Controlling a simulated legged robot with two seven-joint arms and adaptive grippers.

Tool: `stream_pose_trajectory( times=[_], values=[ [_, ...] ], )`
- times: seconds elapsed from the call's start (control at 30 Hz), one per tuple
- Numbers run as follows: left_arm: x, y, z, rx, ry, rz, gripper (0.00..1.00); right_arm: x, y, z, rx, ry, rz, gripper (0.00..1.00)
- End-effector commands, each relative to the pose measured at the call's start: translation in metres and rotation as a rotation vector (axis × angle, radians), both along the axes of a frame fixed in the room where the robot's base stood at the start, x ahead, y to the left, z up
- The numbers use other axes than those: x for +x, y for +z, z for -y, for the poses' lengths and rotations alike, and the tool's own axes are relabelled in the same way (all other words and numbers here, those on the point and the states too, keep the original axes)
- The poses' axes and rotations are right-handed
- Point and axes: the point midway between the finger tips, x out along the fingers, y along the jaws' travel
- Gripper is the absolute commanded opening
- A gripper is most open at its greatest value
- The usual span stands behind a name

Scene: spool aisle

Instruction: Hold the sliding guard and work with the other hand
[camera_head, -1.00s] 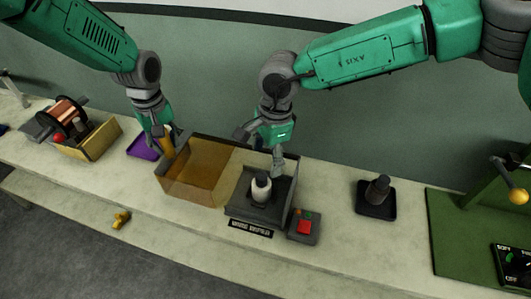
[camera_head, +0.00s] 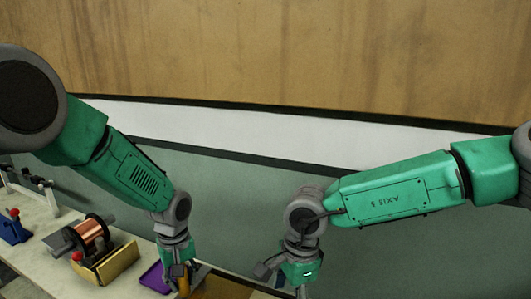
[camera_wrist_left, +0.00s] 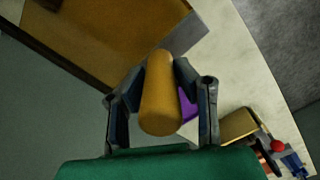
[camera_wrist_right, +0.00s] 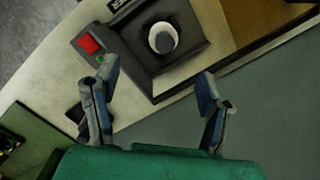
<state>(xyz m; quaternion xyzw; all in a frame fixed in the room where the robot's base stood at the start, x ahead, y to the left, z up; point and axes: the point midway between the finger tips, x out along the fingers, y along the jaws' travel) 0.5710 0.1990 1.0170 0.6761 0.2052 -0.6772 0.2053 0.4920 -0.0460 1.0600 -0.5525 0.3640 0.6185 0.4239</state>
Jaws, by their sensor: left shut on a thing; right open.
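The sliding guard (camera_wrist_left: 100,30) is an amber see-through cover; only its top edge region (camera_head: 222,287) shows at the bottom of the head view. My left gripper (camera_wrist_left: 163,75) is shut on the guard's yellow-brown handle (camera_wrist_left: 160,105), seen between its fingers in the left wrist view. My right gripper (camera_wrist_right: 158,82) is open and empty. In the right wrist view a dark square fixture (camera_wrist_right: 185,75) holding a round, light-rimmed piece (camera_wrist_right: 163,38) lies beyond and between its fingers. A red button (camera_wrist_right: 88,44) on a grey box sits beside the fixture.
A copper spool (camera_head: 90,232) stands by a yellow open bin (camera_head: 108,265) at the left. A purple tray (camera_head: 156,277) lies left of my left gripper. A blue device with a red knob (camera_head: 14,226) is at the far left. A green base (camera_wrist_right: 35,130) shows in the right wrist view.

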Motion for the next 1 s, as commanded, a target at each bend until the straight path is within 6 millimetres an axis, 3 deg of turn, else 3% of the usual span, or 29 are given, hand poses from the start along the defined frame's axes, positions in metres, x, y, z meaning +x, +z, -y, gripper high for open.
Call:
stream_pose_trajectory(
  times=[1.0],
  values=[
    [0.004, 0.003, 0.000, -0.001, 0.000, 0.011, 0.00, -0.154, 0.000, 0.000, -0.002, 0.004, -0.001, 0.66]
  ],
)
